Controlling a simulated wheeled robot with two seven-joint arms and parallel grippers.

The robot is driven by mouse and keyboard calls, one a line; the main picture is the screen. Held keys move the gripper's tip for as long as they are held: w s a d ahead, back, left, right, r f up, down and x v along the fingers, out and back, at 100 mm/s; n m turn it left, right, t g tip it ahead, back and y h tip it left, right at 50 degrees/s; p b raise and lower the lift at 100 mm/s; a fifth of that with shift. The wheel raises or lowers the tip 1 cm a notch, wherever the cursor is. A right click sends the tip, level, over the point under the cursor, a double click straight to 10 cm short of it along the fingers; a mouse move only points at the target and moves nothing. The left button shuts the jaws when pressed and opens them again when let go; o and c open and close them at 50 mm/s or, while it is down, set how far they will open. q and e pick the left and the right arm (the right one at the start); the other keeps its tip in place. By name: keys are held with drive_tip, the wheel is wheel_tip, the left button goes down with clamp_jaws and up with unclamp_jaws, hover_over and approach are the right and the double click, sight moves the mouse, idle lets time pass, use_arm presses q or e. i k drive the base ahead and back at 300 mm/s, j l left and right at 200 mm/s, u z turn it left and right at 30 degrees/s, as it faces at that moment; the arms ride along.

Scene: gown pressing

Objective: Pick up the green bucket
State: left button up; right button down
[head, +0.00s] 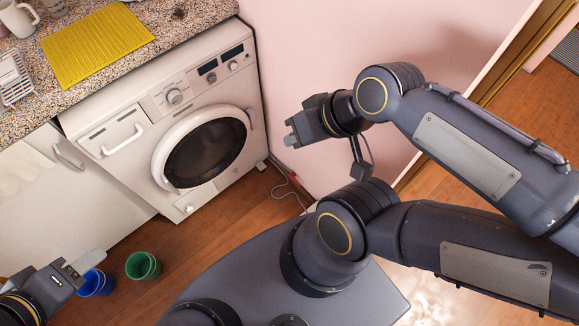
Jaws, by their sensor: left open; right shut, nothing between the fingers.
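The green bucket (143,266) stands upright on the wooden floor at the lower left, in front of the washing machine. My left gripper (92,263) comes in from the lower left corner. It is open and empty, to the left of the green bucket and apart from it in the picture. It partly covers a blue bucket (97,284). My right gripper (291,133) is shut and empty, held up in front of the pink wall, far from the buckets.
The blue bucket stands close to the left of the green one. A white washing machine (152,158) and cabinet (65,215) stand behind. The granite counter (125,75) holds a yellow mat (96,43), dish rack and mugs. A grey cable (288,187) lies by the wall. Floor right of the green bucket is clear.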

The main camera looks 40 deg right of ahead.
sight(139, 265)
drive_tip(key=u, duration=1.3)
